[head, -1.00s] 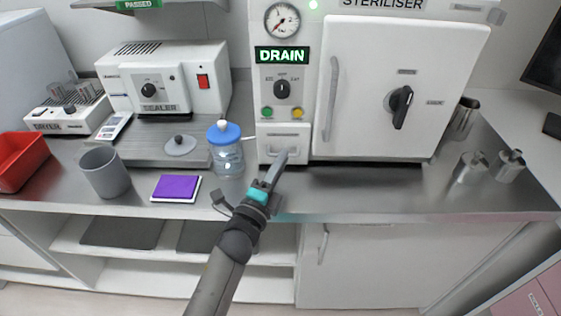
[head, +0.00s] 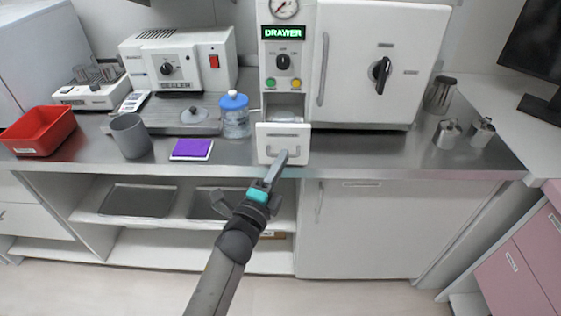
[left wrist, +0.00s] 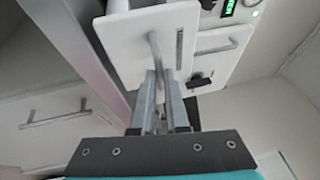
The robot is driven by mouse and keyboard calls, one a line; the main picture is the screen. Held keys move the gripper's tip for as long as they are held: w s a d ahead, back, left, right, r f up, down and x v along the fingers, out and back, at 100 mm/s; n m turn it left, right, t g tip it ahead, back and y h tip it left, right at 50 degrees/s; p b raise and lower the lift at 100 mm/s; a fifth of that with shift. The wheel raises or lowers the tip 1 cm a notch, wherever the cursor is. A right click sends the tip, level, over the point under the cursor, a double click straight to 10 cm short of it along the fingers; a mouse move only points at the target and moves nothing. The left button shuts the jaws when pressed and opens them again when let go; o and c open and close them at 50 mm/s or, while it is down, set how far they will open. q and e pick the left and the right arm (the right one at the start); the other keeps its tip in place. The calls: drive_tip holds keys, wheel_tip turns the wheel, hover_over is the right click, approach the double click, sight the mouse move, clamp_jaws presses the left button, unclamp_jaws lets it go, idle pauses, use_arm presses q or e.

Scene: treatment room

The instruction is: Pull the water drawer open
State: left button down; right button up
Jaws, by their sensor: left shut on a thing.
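The water drawer (head: 266,144) is a white drawer low on the steriliser's control column. It stands partly open, with its front pulled out past the column and its inside showing behind. My left gripper (head: 276,168) is shut on the drawer's grey bar handle (head: 291,154). In the left wrist view the white drawer front (left wrist: 125,45) shows, with the handle (left wrist: 155,48) between the fingers (left wrist: 160,95). The green display (head: 283,33) above reads DRAWER. My right gripper is not in view.
The steriliser door (head: 350,60) is shut, right of the drawer. A blue-capped water bottle (head: 235,118) stands close left of the drawer. A purple pad (head: 191,149), grey cup (head: 130,136) and red bin (head: 38,130) sit further left. The floor in front is clear.

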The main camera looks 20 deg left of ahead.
use_arm(q)
drive_tip(key=shift+s, duration=0.3)
drive_tip(key=c, duration=0.9)
unclamp_jaws()
drive_tip(key=s, duration=0.5)
drive_tip(key=s+a+f, duration=0.1)
drive_tip(key=s, duration=0.4)
drive_tip(key=s+f, duration=0.1)
drive_tip(key=s, duration=0.4)
drive_tip(key=shift+a+f, duration=0.2)
drive_tip(key=shift+a, duration=0.15)
